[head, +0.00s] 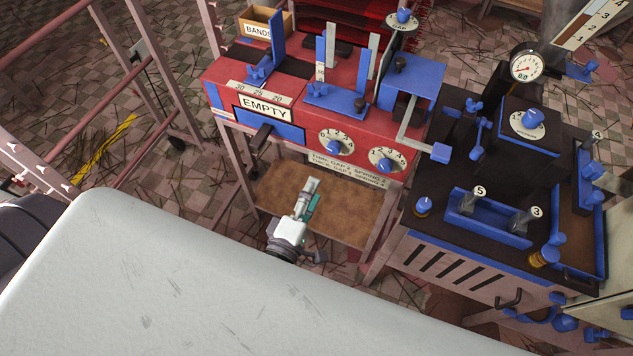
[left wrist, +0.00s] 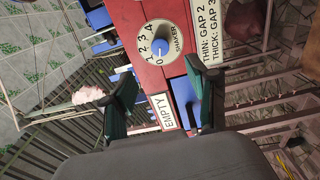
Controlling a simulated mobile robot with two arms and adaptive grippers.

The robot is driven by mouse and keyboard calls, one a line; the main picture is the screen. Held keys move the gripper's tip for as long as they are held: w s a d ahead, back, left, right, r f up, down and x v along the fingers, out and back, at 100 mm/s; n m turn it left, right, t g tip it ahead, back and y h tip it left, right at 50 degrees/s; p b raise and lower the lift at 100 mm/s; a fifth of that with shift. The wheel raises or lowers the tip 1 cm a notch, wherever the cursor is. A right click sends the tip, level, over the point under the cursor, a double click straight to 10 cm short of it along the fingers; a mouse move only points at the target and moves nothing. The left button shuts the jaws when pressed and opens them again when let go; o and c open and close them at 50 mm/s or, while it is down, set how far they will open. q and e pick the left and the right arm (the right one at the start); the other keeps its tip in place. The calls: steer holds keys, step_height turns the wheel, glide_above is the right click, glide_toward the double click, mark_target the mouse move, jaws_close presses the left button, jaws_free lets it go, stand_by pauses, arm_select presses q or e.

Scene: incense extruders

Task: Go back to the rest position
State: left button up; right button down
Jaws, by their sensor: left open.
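My left gripper (head: 309,196) is in front of the red machine (head: 290,118), below its front edge and above the brown lower shelf (head: 345,215). Its two dark green fingers stand apart in the left wrist view (left wrist: 165,92), with nothing held between them. Beyond them show the red front, the "SHAKER" dial (left wrist: 160,43) and the "EMPTY" label (left wrist: 163,112). The fingers appear apart from the machine, though the exact gap is hard to judge. My right gripper is not in view.
A black and blue machine (head: 470,235) with a pressure gauge (head: 525,65) stands at the right. A "BANDS" box (head: 258,25) is at the back. Pink metal rails (head: 150,60) stand at the left. The tiled floor (head: 180,200) has open room between rails and machine.

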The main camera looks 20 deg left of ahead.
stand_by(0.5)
arm_select(q)
steer(key=s+f+m+g+h, duration=0.1)
steer(key=s+f+m+g, duration=0.2)
steer(key=f, duration=0.6)
steer(key=s+f+m+g, duration=0.2)
steer(key=f+m, duration=0.2)
steer(key=f, duration=0.4)
steer(key=s+f+m+g+h, duration=0.1)
steer(key=s+f+m+g, duration=0.2)
steer(key=f, duration=0.6)
steer(key=s+a+f+m+g+y, duration=0.1)
steer(key=s+a+f+m+g, duration=0.3)
steer(key=s+f, duration=0.4)
steer(key=s+a+f+m+g+y, duration=0.1)
steer(key=s+a+f+m+g, duration=0.3)
steer(key=s+f, duration=0.5)
steer(key=s+m+g, duration=0.1)
steer(key=s+m, duration=0.1)
steer(key=s, duration=0.4)
steer(key=shift+a+y, duration=0.25)
steer(key=shift+y, duration=0.05)
